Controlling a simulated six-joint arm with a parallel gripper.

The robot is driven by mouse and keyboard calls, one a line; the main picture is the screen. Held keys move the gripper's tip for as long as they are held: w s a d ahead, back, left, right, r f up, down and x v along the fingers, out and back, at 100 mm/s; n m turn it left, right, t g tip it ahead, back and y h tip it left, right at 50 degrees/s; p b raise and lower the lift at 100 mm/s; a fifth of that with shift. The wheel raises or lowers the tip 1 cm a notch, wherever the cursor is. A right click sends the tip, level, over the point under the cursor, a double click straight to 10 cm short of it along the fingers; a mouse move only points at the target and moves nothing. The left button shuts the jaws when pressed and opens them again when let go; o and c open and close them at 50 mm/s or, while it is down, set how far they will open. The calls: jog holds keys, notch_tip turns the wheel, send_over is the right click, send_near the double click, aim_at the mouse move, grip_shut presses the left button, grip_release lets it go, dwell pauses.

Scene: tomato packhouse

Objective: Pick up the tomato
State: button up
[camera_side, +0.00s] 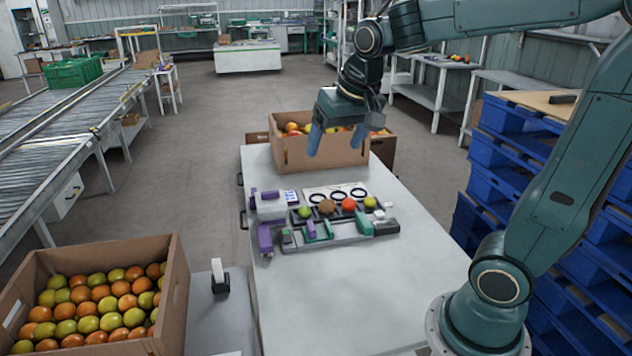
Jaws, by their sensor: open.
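Several round fruits sit in a row on a dark holder on the white table: a green one (304,212), a brownish one (327,207), an orange-red tomato (348,204) and a small yellow-green one (370,202). My gripper (336,146) points down with its two blue fingers apart and nothing between them. It hangs above and behind the row, in front of a cardboard box in this view. Its exact height over the table is hard to tell.
The open cardboard box (302,156) at the table's far end holds more fruit. Purple, green and white fixtures (320,230) surround the row. A larger box (172,300) full of tomatoes stands at lower left. Blue pallets (490,205) are stacked at right. The table's near part (330,300) is clear.

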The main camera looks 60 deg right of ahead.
jog(key=w+d+f+m+g+h, duration=0.25)
jog(key=w+d+f+m, duration=0.65)
jog(key=w+d+f, duration=0.75)
jog(key=w+d+f+m+g, duration=0.1)
jog(key=w+d+f+m, duration=0.1)
jog(key=d+f, duration=0.6)
jog(key=shift+d+f+m+g, duration=0.25)
jog(key=shift+m+g, duration=0.1)
jog(key=shift+m, duration=0.15)
send_over(326, 201)
jog(key=a, duration=0.2)
jog(key=f, duration=0.6)
jog(key=shift+s+a+f, duration=0.1)
jog(key=shift+a+f, duration=0.1)
jog(key=shift+x, duration=0.75)
jog(key=shift+f, duration=0.1)
